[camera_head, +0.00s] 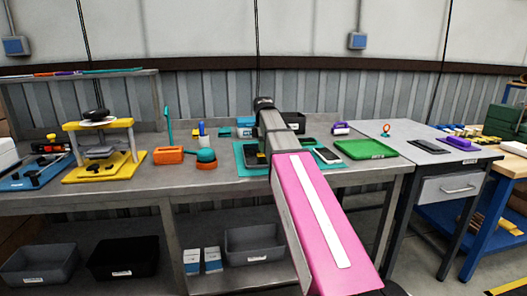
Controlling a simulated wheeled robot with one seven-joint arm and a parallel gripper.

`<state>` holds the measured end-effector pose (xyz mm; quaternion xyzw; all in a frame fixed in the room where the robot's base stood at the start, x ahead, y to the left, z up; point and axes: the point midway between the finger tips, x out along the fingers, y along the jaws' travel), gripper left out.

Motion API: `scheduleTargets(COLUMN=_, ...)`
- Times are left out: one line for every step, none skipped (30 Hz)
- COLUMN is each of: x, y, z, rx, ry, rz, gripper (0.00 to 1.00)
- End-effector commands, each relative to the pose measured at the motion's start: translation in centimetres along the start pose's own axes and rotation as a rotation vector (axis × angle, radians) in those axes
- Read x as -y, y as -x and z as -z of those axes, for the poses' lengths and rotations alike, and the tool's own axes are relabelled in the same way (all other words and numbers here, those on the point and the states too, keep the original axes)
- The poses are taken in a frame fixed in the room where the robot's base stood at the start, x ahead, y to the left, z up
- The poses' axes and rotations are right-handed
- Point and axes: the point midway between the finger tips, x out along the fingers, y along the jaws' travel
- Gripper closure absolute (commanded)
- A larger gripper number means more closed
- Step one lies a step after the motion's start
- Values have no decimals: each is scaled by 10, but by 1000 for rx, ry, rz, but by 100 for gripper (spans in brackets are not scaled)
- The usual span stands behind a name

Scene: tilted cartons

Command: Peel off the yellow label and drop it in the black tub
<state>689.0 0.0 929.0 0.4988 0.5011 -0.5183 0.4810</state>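I cannot make out a yellow label in this view; my arm hides part of the bench. A black tub (123,258) with a small white tag stands on the lower shelf, left of the middle. Another dark tub (296,121) stands at the back of the bench, partly behind my arm. My pink and grey arm reaches from the bottom right up over the bench. I cannot make out my gripper's fingers; the far end of the arm is hidden behind its own links.
Two blue-and-white cartons (212,259) and grey bins (255,245) stand on the lower shelf. A teal mat (242,164), a green tray (366,149), an orange box (168,155) and a yellow stand (104,167) are on the bench. The bench's front left strip is clear.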

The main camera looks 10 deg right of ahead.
Motion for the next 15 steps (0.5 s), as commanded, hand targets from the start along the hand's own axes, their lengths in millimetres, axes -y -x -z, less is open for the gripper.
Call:
scheduleTargets(x=0, y=0, z=0, rx=0, ry=0, rz=0, gripper=100)
scheduleTargets(x=0, y=0, z=0, rx=0, ry=0, rz=0, gripper=100)
scheduleTargets(x=0, y=1, z=0, rx=0, ry=0, rz=0, gripper=100)
scheduleTargets(x=0, y=1, z=0, rx=0, ry=0, rz=0, gripper=100)
scheduleTargets(x=0, y=2, z=0, rx=0, ry=0, rz=0, gripper=100)
scheduleTargets(x=0, y=3, z=0, rx=0, ry=0, rz=0, gripper=100)
scheduleTargets(x=0, y=4, z=0, rx=0, ry=0, rz=0, gripper=100)
scheduleTargets(x=0, y=5, z=0, rx=0, ry=0, rz=0, gripper=100)
scheduleTargets(x=0, y=6, z=0, rx=0, ry=0, rz=0, gripper=100)
scheduleTargets(x=0, y=7, z=0, rx=0, ry=0, rz=0, gripper=100)
scheduleTargets(x=0, y=8, z=0, rx=0, ry=0, rz=0, gripper=100)
scheduleTargets(x=0, y=10, z=0, rx=0, ry=0, rz=0, gripper=100)
scheduleTargets(x=0, y=11, z=0, rx=0, ry=0, rz=0, gripper=100)
scheduleTargets(x=0, y=12, z=0, rx=0, ry=0, rz=0, gripper=100)
scheduleTargets(x=0, y=13, z=0, rx=0, ry=0, rz=0, gripper=100)
